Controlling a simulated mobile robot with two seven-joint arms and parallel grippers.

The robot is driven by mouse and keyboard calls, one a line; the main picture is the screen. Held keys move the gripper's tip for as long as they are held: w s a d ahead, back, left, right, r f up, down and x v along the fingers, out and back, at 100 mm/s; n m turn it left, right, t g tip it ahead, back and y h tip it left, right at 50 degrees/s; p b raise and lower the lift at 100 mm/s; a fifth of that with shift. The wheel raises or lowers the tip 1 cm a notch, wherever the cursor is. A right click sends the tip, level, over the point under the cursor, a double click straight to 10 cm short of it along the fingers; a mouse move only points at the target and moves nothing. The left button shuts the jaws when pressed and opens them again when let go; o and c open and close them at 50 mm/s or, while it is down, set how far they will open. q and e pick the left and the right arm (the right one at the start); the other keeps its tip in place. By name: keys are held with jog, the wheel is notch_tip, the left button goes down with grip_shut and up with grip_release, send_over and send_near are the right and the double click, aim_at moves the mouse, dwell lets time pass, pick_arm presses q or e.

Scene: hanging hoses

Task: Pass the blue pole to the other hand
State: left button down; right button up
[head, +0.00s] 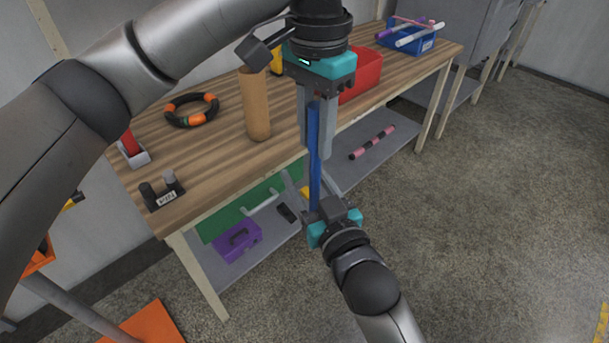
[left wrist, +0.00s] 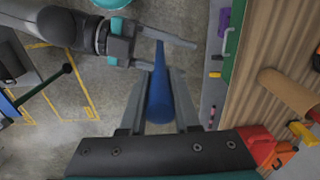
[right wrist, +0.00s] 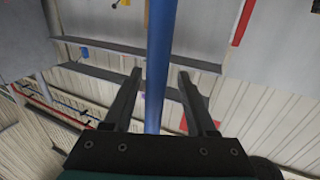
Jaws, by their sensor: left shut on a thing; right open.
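The blue pole (head: 314,160) hangs upright in front of the workbench. My left gripper (head: 317,150) points down from above and is shut on the upper part of the pole; the left wrist view shows the pole (left wrist: 159,95) between its fingers. My right gripper (head: 316,202) comes from below, near the pole's lower end. Its fingers are open, and in the right wrist view the pole (right wrist: 158,70) runs between them with gaps on both sides.
The wooden workbench (head: 215,165) stands behind, with a brown cylinder (head: 255,105), a black-and-orange ring (head: 192,110), a red bin (head: 362,75) and a blue bin (head: 408,38) holding rods. A pink-and-black rod (head: 372,143) and purple box (head: 237,240) lie below. Floor at right is clear.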

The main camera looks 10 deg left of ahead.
jog(key=c, duration=0.7)
jog(key=shift+a, duration=0.1)
grip_shut()
pick_arm(q)
jog(key=shift+d, duration=0.1)
jog(key=c, duration=0.6)
grip_release()
jog(key=shift+o, duration=0.2)
jog(key=shift+r, duration=0.15)
